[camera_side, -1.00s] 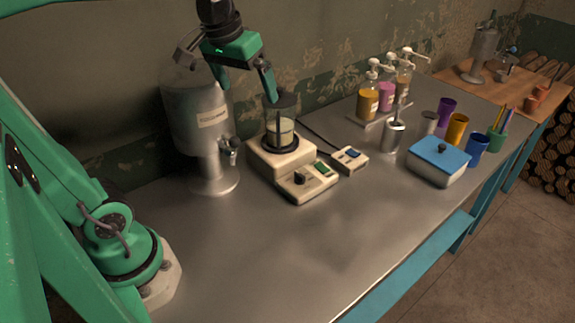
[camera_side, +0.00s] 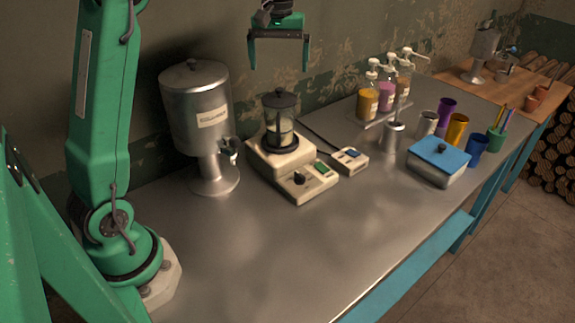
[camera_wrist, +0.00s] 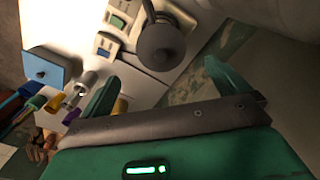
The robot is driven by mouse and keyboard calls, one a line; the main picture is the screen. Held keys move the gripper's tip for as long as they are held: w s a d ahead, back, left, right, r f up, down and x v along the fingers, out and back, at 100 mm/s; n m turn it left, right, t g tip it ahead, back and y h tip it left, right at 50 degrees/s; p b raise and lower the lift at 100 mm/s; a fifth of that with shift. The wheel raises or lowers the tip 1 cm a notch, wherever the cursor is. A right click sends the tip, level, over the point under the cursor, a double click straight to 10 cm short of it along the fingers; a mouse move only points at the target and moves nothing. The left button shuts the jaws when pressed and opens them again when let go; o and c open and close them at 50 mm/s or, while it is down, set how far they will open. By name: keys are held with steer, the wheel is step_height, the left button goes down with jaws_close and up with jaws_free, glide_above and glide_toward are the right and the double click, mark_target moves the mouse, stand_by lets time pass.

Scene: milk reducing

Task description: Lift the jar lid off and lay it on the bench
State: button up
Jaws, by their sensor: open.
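A glass jar (camera_side: 280,128) stands upright on the cream heating base. Its dark round lid (camera_side: 280,100), with a small knob on top, sits on the jar; the lid also shows from above in the wrist view (camera_wrist: 161,47). My gripper (camera_side: 279,69) is open and empty, its two green fingers pointing down above the lid with a gap between. In the wrist view my gripper (camera_wrist: 161,72) has its fingers spread to either side, with the lid seen between and beyond them. The bench (camera_side: 240,250) is a metal top.
A metal tank (camera_side: 195,105) stands left of the heating base (camera_side: 290,165). A small control box (camera_side: 349,160) sits to the right. Pump bottles (camera_side: 368,98), a blue-lidded box (camera_side: 440,160) and coloured cups are farther right. The front of the bench is clear.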

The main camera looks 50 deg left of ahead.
mark_target(280, 89)
steer(key=shift+w+a+f, duration=0.1)
steer(key=shift+w+a, duration=0.05)
steer(key=shift+f, duration=3.9)
steer(key=c, duration=0.9)
steer(key=shift+f, duration=0.1)
steer(key=c, duration=0.4)
